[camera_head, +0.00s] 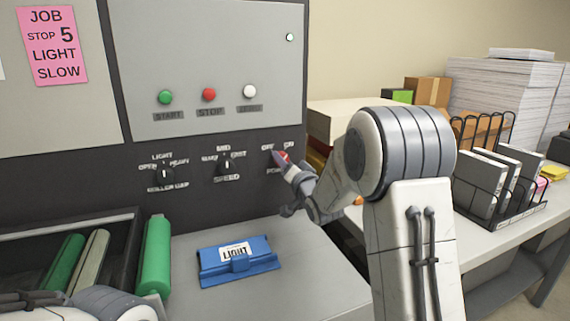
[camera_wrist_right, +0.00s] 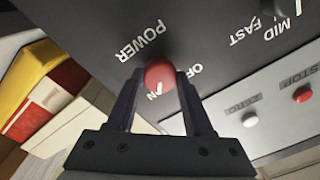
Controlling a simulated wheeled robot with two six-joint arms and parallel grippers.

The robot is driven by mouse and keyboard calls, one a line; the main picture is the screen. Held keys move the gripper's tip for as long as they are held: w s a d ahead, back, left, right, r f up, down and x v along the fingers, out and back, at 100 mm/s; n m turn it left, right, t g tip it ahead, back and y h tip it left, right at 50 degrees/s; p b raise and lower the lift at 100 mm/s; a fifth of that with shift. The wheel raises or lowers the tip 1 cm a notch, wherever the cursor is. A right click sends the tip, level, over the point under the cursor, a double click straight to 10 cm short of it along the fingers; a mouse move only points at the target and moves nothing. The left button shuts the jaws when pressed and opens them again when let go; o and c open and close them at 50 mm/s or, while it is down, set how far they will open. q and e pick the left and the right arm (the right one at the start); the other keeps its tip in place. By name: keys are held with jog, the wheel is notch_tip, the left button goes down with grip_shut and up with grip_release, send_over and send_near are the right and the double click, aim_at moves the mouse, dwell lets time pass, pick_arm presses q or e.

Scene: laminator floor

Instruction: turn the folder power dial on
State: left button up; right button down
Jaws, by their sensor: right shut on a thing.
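The red power dial (camera_wrist_right: 159,75) is on the dark panel, below the OFF and ON labels in the head view and above the word POWER. My right gripper (camera_wrist_right: 157,82) is shut on it, one finger on each side. In the right wrist view the dial's white mark points down, towards the partly hidden ON label. In the head view my right gripper (camera_head: 285,160) covers most of the dial (camera_head: 283,155). My left gripper (camera_head: 28,299) is at the bottom left corner, partly cut off, and its jaws are unclear.
The speed dial (camera_head: 226,165) and another dial (camera_head: 164,173) are to the left on the panel. Start, stop and white buttons (camera_head: 249,91) are above. A blue block marked LIGHT (camera_head: 238,262) lies on the grey top.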

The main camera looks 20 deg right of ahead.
jog(key=shift+m, duration=0.5)
jog(key=shift+c, duration=1.4)
grip_release()
jog(key=shift+s, duration=0.1)
jog(key=s+b, duration=0.1)
jog(key=s, duration=0.9)
jog(key=shift+s+d+f+b, duration=0.15)
jog(key=shift+d+f+b, duration=0.05)
jog(key=shift+f+b, duration=0.1)
